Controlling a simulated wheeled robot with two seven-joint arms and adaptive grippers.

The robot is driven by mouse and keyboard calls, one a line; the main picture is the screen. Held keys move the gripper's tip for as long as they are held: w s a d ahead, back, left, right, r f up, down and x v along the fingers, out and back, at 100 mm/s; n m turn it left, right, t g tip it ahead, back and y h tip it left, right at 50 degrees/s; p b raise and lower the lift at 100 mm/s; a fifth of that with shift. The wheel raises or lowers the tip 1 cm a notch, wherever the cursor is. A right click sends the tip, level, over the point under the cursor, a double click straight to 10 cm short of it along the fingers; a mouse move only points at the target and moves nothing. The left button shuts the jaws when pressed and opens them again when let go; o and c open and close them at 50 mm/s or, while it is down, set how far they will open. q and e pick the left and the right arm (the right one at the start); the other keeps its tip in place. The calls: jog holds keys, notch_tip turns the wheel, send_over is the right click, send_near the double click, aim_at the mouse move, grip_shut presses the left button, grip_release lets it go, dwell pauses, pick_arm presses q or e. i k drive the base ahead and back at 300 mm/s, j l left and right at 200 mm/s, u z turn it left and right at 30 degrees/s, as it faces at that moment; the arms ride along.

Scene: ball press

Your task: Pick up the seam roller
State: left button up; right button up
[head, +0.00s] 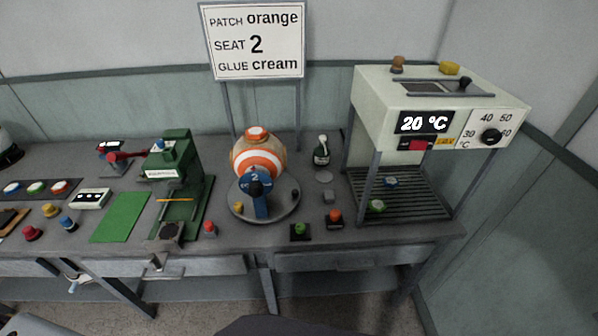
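I cannot single out the seam roller with certainty. A small brown piece (12,221) lies at the left edge, partly cut off, too small to make out. A red and dark tool-like item (118,157) sits at the back left of the bench. An orange and white striped ball (258,155) rests on a round grey stand (284,207), behind a blue piece marked 2 (256,199) with a dark knob. Neither of my grippers shows in the head view.
A green press (172,163) and green mat (120,216) stand left of the ball. A white heater box (385,117) reading 20 °C stands right over a slatted rack (425,203). A sign (254,40) reads patch orange, seat 2, glue cream. Coloured buttons line the front.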

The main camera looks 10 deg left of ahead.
aim_at(334, 221)
jog(key=k+j, duration=0.1)
jog(key=j, duration=0.4)
jog(key=j+z, duration=0.1)
jog(key=j, duration=0.4)
jog(key=k+j, duration=0.15)
jog(key=j, duration=0.35)
jog(key=z, duration=0.05)
